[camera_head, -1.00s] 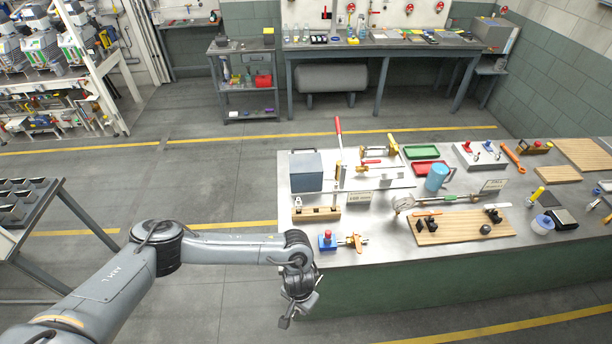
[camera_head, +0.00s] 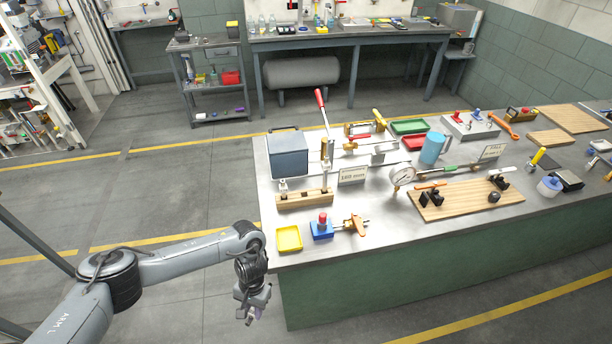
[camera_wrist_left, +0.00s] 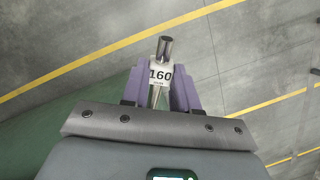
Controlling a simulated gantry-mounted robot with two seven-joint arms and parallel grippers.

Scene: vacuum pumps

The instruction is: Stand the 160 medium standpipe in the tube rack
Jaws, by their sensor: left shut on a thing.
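My left gripper (camera_head: 250,312) is shut on the 160 medium standpipe, off the near left corner of the bench. In the left wrist view the standpipe (camera_wrist_left: 166,47) is a shiny metal tube with a white "160" tag, held between two purple fingers. In the head view the standpipe is too small to make out at the gripper. What looks like the tube rack (camera_head: 305,200) is a wooden block at the bench's left end. A short metal piece stands at its left and a taller tube (camera_head: 327,172) at its right. My right gripper is not in view.
Close to the rack are a grey-blue box (camera_head: 288,155), a sign card (camera_head: 352,175), a yellow tray (camera_head: 289,239) and a blue block with a red knob (camera_head: 321,228). A dial gauge (camera_head: 402,175) stands right of them. Floor left of the bench is open.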

